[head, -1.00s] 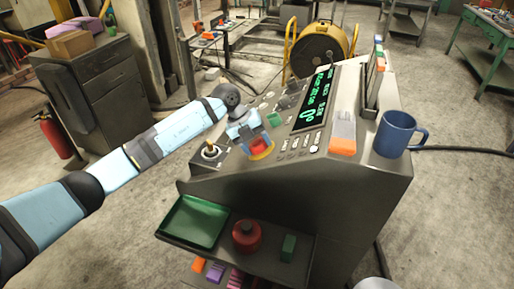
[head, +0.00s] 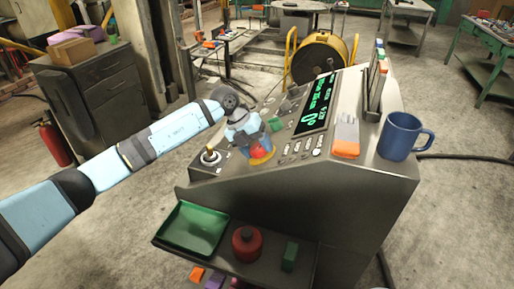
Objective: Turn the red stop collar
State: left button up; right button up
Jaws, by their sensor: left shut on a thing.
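The red stop collar (head: 260,153) sits on a yellow base (head: 262,160) on the sloped console panel, at its near left. My left gripper (head: 255,145) comes down onto it from the upper left, with its fingers shut on the red part. The fingers hide the collar's upper side. My right gripper is not in view.
A joystick (head: 210,156) stands just left of the collar, and a green switch (head: 276,124) is close behind. A lit display (head: 317,104), an orange-ended block (head: 346,147) and a blue mug (head: 400,137) are to the right. A shelf below holds a green tray (head: 193,230).

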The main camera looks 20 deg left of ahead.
pick_arm(q)
jog(key=shift+f, duration=0.1)
jog(key=o, duration=0.9)
jog(key=b+v, duration=0.1)
jog(key=v, duration=1.2)
jog(key=shift+a+r, duration=0.15)
jog(key=shift+r, duration=0.25)
